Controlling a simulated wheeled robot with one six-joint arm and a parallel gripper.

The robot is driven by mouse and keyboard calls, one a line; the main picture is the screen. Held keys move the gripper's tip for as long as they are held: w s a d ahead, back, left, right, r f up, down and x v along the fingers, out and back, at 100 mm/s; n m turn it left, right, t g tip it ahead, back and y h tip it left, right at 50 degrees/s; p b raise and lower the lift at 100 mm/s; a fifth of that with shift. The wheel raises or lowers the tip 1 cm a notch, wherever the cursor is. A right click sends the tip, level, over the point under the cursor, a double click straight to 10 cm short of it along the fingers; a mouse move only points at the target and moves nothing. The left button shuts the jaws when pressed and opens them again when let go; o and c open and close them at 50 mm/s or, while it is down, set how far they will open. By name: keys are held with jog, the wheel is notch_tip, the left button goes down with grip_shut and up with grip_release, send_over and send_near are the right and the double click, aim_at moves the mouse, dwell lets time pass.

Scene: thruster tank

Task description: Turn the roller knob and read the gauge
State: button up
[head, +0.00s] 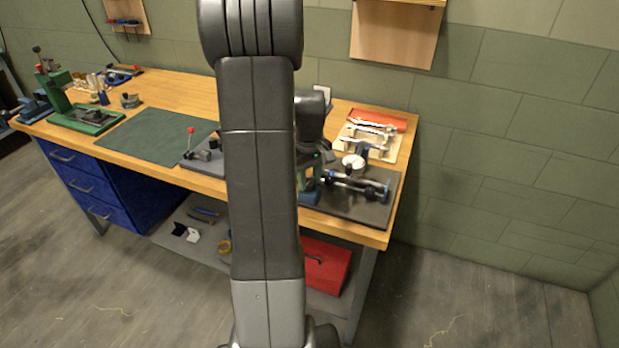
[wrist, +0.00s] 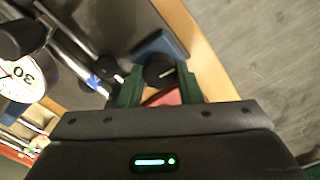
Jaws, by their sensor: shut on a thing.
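The black roller knob (wrist: 158,73), with a pale mark on its face, sits by a blue block (wrist: 160,42) in the wrist view. My gripper (wrist: 160,82) has its green fingers on both sides of the knob and is shut on it. In the head view my gripper (head: 311,182) is at the left end of the roller device, and the arm hides part of the bench. The round white gauge (head: 353,162) stands behind the device. In the wrist view the gauge face (wrist: 14,80) is cut by the left edge; "30" shows, but I cannot read the needle's value.
The device stands on a dark mat (head: 375,213) near the bench's right front corner. Behind it a tray (head: 388,148) holds metal tools. A red toolbox (head: 325,267) is on the shelf below. A green mat (head: 150,137) and a green press (head: 58,88) are farther left.

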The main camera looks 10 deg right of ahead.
aim_at(309, 181)
jog(key=o, duration=1)
notch_tip(309, 181, up, 14)
jog(key=shift+f, duration=0.1)
notch_tip(309, 181, down, 14)
jog(key=shift+r, duration=0.1)
dwell(0.4)
